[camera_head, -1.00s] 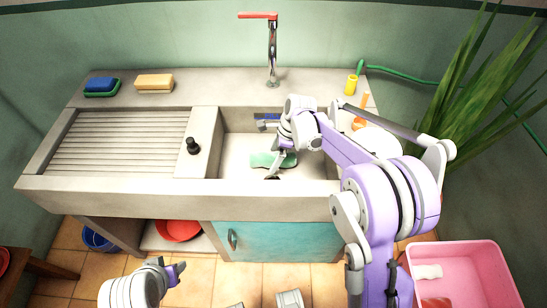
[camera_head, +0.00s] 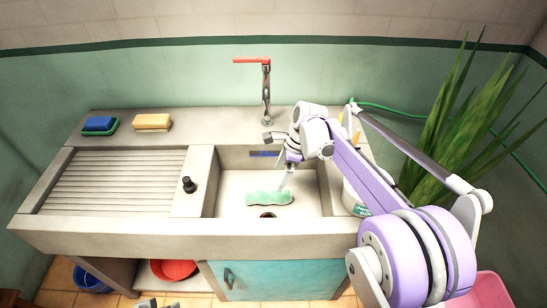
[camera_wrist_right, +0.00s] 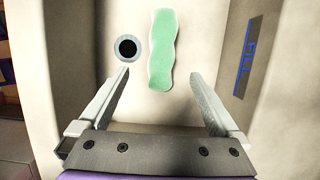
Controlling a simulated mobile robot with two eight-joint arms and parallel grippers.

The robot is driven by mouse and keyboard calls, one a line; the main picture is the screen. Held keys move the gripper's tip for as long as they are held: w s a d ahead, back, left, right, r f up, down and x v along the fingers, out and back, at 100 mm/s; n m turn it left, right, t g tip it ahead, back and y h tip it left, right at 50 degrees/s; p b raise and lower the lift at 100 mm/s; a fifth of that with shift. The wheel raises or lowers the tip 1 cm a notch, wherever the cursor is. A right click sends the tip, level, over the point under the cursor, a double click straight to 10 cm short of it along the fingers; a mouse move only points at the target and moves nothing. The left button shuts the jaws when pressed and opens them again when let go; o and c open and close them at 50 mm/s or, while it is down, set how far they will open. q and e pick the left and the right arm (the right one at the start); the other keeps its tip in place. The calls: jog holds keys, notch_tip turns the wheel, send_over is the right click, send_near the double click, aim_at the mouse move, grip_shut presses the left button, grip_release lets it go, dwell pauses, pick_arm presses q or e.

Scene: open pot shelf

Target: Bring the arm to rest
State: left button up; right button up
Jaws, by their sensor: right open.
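My right gripper (camera_head: 277,159) hangs over the sink basin (camera_head: 232,189), its arm reaching in from the right. In the right wrist view, its two fingers (camera_wrist_right: 159,73) are spread wide with nothing between the tips. A wavy green piece (camera_head: 268,198) lies on the basin floor, below and apart from the fingers. It also shows in the right wrist view (camera_wrist_right: 161,52), beside the round dark drain (camera_wrist_right: 127,48). A small grey part at the bottom edge of the head view looks like my left gripper (camera_head: 158,302), mostly cut off.
A red-handled tap (camera_head: 266,92) stands behind the basin. A blue-and-green sponge (camera_head: 100,124) and a yellow sponge (camera_head: 152,121) lie on the back ledge. A black knob (camera_head: 189,185) stands left of the basin. A leafy plant (camera_head: 450,130) is at right. The ribbed drainboard (camera_head: 113,180) is clear.

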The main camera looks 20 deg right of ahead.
jog(key=s+r+n+t+h+p, duration=0.1)
jog(key=s+r+n+t+p, duration=0.1)
jog(key=s+n, duration=0.8)
jog(key=s+r+n+t+h+p, duration=0.2)
jog(key=s+r+n+p, duration=0.3)
jog(key=s+n, duration=0.6)
jog(key=s+a+p, duration=0.1)
jog(key=s+p, duration=0.1)
jog(key=s, duration=0.3)
jog(key=shift+s+r, duration=0.15)
jog(key=shift+r, duration=0.1)
